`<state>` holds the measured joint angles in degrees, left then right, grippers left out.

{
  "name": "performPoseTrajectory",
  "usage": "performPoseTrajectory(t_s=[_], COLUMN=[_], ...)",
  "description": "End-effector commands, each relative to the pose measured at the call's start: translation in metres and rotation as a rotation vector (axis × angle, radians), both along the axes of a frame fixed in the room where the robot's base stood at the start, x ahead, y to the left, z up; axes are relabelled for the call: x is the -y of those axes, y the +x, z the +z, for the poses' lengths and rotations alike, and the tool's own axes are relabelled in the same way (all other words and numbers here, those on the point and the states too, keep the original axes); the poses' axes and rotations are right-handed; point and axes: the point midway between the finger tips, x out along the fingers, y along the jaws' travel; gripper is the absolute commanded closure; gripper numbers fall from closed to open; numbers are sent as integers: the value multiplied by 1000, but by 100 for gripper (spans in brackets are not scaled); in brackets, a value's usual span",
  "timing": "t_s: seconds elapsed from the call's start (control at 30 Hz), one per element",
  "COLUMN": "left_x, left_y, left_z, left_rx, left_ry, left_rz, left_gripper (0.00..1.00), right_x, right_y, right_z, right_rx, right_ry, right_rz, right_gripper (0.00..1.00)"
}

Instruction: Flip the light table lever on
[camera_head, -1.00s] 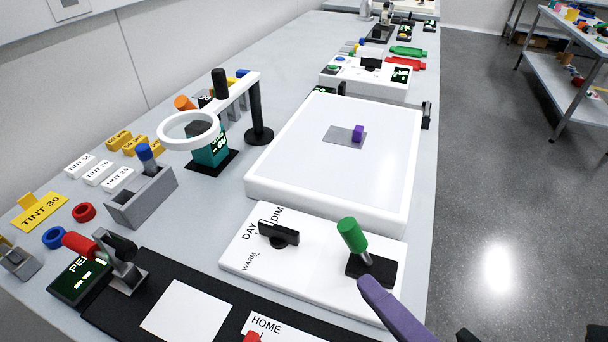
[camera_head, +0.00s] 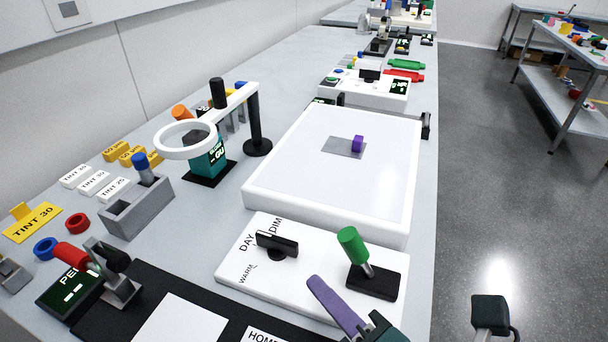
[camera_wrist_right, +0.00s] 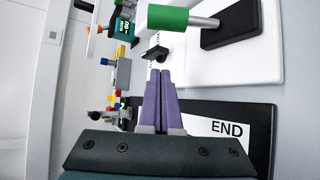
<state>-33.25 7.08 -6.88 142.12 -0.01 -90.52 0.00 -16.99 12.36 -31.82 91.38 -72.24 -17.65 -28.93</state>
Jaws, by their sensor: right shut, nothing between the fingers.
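The light table (camera_head: 262,205) is a white slab with a pale, unlit-looking top. In front of it is a white control panel (camera_head: 228,262). The lever has a green handle (camera_head: 352,246) on a metal rod and black base (camera_head: 377,284), tilted up and to the left in the head view. My right gripper (camera_head: 318,285), with purple fingers, is shut and empty, just left of and nearer than the lever, apart from it. In the right wrist view the closed fingers (camera_wrist_right: 159,80) point toward the green handle (camera_wrist_right: 167,18) with a gap. My left gripper is not in view.
A black knob (camera_head: 277,245) stands on the panel left of the lever. A purple cube (camera_head: 358,143) lies on a grey patch on the light table. A ring magnifier (camera_head: 187,153) stands left. A black mat (camera_head: 100,322) lies at the front.

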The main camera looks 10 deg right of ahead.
Motion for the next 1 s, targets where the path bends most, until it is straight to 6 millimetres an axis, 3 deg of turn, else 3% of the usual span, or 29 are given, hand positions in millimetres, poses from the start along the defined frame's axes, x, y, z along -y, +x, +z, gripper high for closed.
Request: performPoseTrajectory(t_s=[0.17, 0.3, 0.5, 1.0], left_x=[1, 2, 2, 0], left_y=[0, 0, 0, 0], left_z=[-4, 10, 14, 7], left_rx=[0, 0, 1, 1], left_ry=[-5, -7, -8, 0], left_rz=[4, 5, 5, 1], left_gripper=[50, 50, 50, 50], right_x=[-6, 16, 28, 23], right_y=[32, 30, 30, 30], right_z=[-12, 1, 4, 2], right_rx=[1, -1, -1, 6], right_ry=[-1, -4, 0, 12], right_rz=[-1, 0, 0, 0], right_gripper=[100, 100, 100, 100])
